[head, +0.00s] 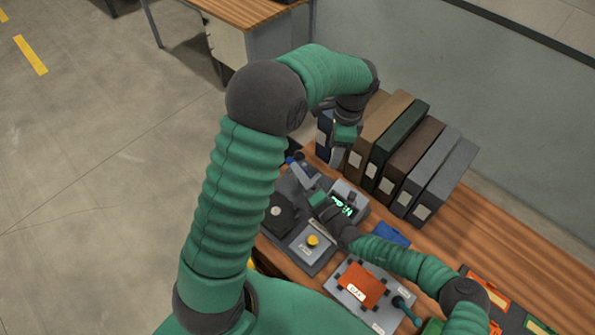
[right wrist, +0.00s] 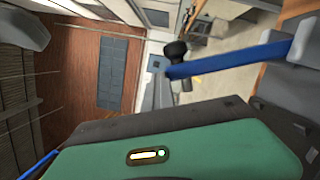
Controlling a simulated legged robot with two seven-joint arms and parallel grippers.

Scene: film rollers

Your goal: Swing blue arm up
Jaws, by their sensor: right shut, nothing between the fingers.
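The blue arm (right wrist: 230,60) shows in the right wrist view as a straight bar. Its right end meets a grey part, and a dark round knob (right wrist: 177,52) shows by its left end. In the head view a small blue piece (head: 290,160) shows near the machine, just beyond my right gripper (head: 312,192); I cannot tell whether they touch. My right gripper is shut and empty, over the grey machine. My left gripper (head: 345,134) hangs in front of the binders, away from the machine; its fingers are too hidden to judge.
Several binders (head: 405,160) stand at the back of the wooden table (head: 500,225). A small box with a lit green display (head: 346,206) is close to my right gripper. A yellow knob (head: 313,240) and an orange plate (head: 360,286) lie nearer. The table is clear right of the binders.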

